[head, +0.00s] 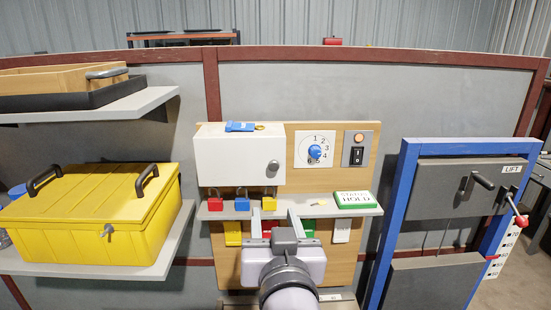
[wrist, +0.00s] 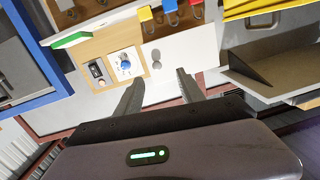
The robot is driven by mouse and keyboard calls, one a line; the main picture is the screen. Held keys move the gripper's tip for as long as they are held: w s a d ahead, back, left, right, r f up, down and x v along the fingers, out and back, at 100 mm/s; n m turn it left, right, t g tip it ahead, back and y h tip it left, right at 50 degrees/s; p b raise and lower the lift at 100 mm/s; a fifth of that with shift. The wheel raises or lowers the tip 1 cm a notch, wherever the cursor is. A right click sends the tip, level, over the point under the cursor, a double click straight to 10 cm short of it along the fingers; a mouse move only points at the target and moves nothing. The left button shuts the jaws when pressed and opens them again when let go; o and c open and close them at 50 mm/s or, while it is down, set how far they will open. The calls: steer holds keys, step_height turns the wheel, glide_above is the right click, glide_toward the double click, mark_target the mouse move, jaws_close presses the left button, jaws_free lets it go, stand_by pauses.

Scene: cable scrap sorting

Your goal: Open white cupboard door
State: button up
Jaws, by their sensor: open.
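The white cupboard (head: 225,158) is mounted on a wooden panel, and its door looks shut. A small round grey knob (head: 273,165) sits near the door's right edge. In the wrist view the cupboard door (wrist: 185,52) appears upside down, with the knob (wrist: 156,64) at its left side. My gripper (head: 286,216) is open and empty, in front of the panel and below the cupboard, with its fingers apart. In the wrist view the gripper fingers (wrist: 160,85) point toward the cupboard, and neither touches the knob.
A shelf (head: 290,211) under the cupboard holds red, blue and yellow padlocks (head: 242,204) and a green-white sign (head: 353,199). A dial (head: 314,151) and switch (head: 357,156) are to the right. A yellow box (head: 95,215) stands left; a blue-framed lift door (head: 450,190) stands right.

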steer(key=r+h, duration=0.1)
steer(key=r, duration=0.1)
steer(key=p, duration=1.6)
glide_toward(274, 166)
steer(key=w, duration=0.1)
steer(key=shift+t, duration=0.4)
steer(key=w, duration=0.5)
steer(key=w+p, duration=0.1)
steer(key=w, duration=0.2)
steer(key=shift+a+f, duration=0.1)
steer(key=shift+f, duration=0.25)
jaws_close()
